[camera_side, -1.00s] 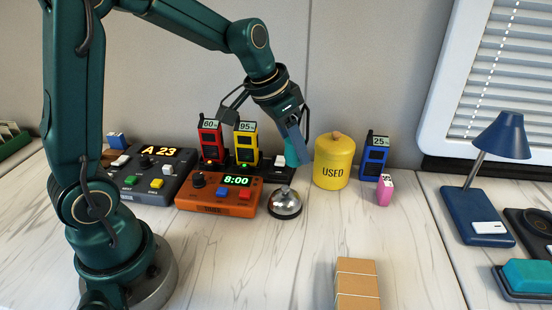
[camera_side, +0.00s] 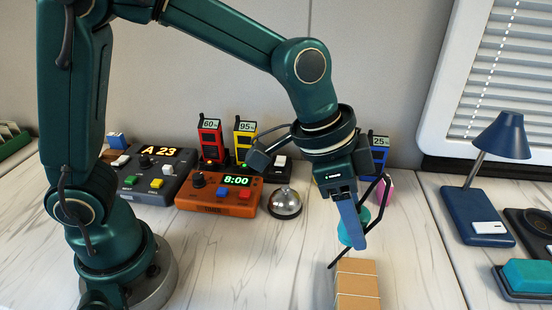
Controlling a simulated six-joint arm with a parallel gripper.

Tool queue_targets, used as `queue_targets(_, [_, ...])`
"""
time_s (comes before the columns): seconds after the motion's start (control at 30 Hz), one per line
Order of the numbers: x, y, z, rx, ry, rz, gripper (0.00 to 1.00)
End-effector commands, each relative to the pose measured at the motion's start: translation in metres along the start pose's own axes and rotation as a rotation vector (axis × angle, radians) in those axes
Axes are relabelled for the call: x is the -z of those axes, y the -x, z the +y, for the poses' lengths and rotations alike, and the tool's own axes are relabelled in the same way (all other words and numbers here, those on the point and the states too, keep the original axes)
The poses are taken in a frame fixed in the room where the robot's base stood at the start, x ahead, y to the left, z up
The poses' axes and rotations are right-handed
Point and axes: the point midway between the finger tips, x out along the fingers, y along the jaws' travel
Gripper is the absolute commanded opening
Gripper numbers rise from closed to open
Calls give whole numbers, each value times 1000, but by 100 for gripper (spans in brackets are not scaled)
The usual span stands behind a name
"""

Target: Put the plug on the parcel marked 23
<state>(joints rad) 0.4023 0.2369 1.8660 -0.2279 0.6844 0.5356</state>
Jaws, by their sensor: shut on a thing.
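My gripper (camera_side: 353,238) is shut on a teal rounded thing (camera_side: 345,240), which I take to be the plug. The blue finger hides much of it. It is just above and behind the far end of a row or stack of brown cardboard parcels (camera_side: 357,285) at the bottom of the view. I cannot tell whether it touches them. No number is readable on the parcels. A display reading "A 23" (camera_side: 158,151) is lit on the dark console at the left.
An orange clock console (camera_side: 217,197) and a silver bell (camera_side: 285,203) stand left of my gripper. Red (camera_side: 210,143) and yellow (camera_side: 246,142) handsets stand behind. A blue lamp (camera_side: 478,215) is at the right. The tabletop between parcels and lamp is clear.

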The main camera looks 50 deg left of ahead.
Motion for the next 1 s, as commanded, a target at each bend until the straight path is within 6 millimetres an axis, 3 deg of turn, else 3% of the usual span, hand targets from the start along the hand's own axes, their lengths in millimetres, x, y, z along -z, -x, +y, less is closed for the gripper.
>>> queue_targets(0.2, [11, -26, 28, -1, -2, 0, 0])
queue_targets(0.37, [10, -35, 32, 0, 2, -1, 0])
queue_targets(0.6, [-2, -65, 32, 0, 4, -2, 0])
queue_targets(1.0, [-4, -70, 31, 1, 2, 1, 0])
